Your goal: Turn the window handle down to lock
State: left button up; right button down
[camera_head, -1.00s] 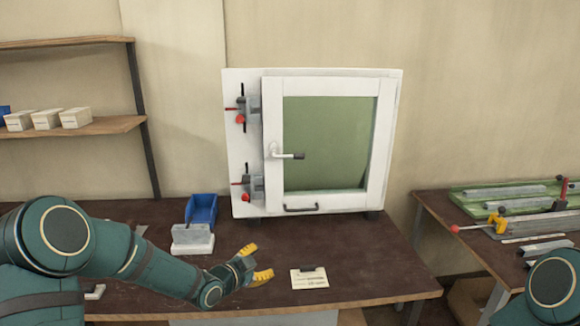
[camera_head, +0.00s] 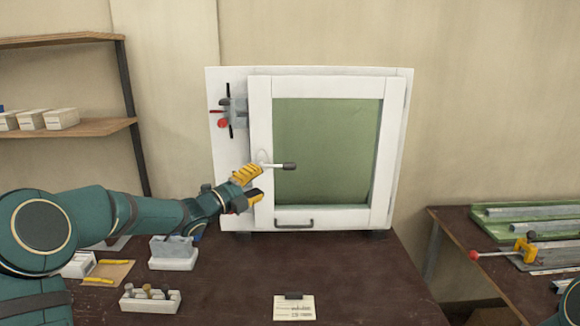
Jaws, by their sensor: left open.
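The window (camera_head: 258,120) is a white frame with a green pane (camera_head: 325,150), standing upright on the bench. My left gripper (camera_head: 258,184) is open, with yellow fingers, at the left of the window just below and left of the handle's base. I cannot tell whether a finger touches the handle. The lower clamp is hidden behind my left gripper and arm. My right gripper is not in view.
A red-knobbed clamp (camera_head: 236,112) is on the left board above my gripper. A grey block holder (camera_head: 173,253), a small rack (camera_head: 150,299) and a card (camera_head: 294,307) lie on the dark bench (camera_head: 350,280). A side table (camera_head: 500,278) with profiles stands at right.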

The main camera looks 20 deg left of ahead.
aim_at(284, 168)
pick_arm(q)
jog(key=x, duration=1.2)
jog(key=shift+f+p, duration=0.1)
jog(key=shift+p, duration=0.3)
jog(key=shift+s, duration=0.1)
grip_shut()
